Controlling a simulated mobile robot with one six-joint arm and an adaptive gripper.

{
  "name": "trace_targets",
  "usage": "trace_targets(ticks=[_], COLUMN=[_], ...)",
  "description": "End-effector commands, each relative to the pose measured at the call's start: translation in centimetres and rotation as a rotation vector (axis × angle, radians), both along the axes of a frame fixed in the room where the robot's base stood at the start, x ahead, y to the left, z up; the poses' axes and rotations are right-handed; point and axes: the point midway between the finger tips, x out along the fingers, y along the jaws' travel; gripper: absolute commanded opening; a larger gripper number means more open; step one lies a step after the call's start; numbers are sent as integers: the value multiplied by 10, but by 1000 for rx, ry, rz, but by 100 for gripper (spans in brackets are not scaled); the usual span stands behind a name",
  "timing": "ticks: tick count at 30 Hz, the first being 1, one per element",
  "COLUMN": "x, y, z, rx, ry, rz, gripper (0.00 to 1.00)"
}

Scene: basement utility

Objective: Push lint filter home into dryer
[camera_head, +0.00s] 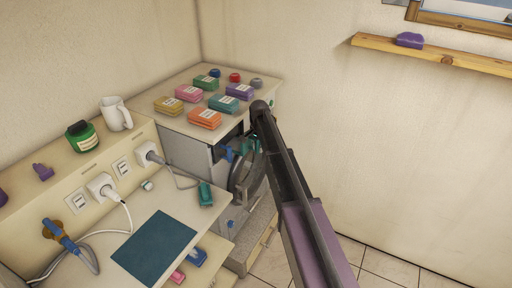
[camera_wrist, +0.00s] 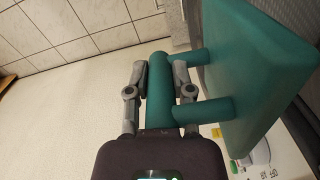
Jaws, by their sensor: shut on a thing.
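The teal lint filter (camera_wrist: 265,75) fills the right of the wrist view, a thick flat plate with a bar handle on two posts. My gripper (camera_wrist: 160,82) is shut on the handle bar, one grey finger on each side. In the head view, a little teal (camera_head: 257,144) shows beside my arm at the dryer's front. The dryer (camera_head: 188,155) is a pale box with a dark recess near its top and a round grey door. My arm covers part of this front. I cannot tell how deep the filter sits in the dryer.
Several coloured packets (camera_head: 205,118) lie on the dryer top. A counter (camera_head: 95,215) at left holds a dark teal mat (camera_head: 155,247), plugs and cables. A white mug (camera_head: 116,113) and a green jar (camera_head: 82,136) stand on its ledge. A wooden shelf (camera_head: 470,62) is on the right wall.

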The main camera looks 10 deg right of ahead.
Motion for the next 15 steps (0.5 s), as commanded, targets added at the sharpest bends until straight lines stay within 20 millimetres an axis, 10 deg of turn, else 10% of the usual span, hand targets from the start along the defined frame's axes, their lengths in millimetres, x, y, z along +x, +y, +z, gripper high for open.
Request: trace_targets(ticks=[15], x=[-11], y=[-16], z=[0], rx=[0], ry=[0], rz=[0], gripper=[0])
